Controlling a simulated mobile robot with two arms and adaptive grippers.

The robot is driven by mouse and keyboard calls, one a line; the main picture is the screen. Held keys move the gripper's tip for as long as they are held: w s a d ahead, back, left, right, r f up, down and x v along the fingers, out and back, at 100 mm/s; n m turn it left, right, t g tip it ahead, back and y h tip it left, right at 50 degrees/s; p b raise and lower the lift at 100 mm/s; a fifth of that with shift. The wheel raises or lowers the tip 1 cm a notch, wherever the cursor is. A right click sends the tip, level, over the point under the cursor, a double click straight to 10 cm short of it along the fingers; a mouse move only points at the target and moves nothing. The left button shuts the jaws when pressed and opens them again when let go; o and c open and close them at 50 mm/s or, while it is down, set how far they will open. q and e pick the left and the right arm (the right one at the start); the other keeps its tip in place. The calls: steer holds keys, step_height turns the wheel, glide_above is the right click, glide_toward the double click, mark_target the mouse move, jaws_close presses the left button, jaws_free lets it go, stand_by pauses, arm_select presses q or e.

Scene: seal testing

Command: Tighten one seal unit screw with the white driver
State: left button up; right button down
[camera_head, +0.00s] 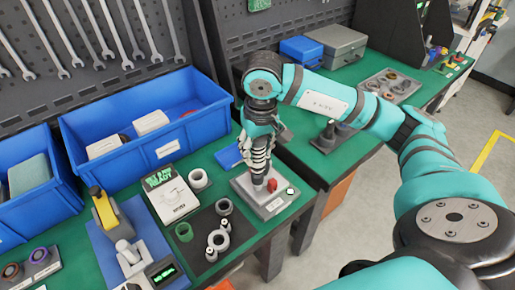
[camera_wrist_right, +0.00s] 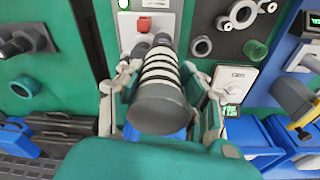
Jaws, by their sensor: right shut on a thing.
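My right gripper (camera_head: 257,148) points down over the bench and is shut on a driver with white and dark bands (camera_head: 257,163). The driver stands roughly upright above a light grey seal unit plate (camera_head: 250,187). My left gripper is not in view.
Left of the plate, a dark mat (camera_head: 203,256) carries grey rings and a green ring (camera_head: 183,232). A white device (camera_head: 172,195), a yellow-handled tool (camera_head: 104,210) and blue bins (camera_head: 150,110) stand further left. Another green bench (camera_head: 300,150) lies to the right across a gap.

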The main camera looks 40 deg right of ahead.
steer(key=shift+f+b, duration=0.3)
steer(key=shift+b, duration=0.8)
stand_by(2.2)
steer(key=shift+r, duration=0.1)
steer(key=shift+r+p, duration=0.55)
steer(key=shift+r, duration=0.25)
steer(key=shift+r+p, duration=0.9)
steer(key=shift+r, duration=0.8)
steer(key=shift+a, duration=0.1)
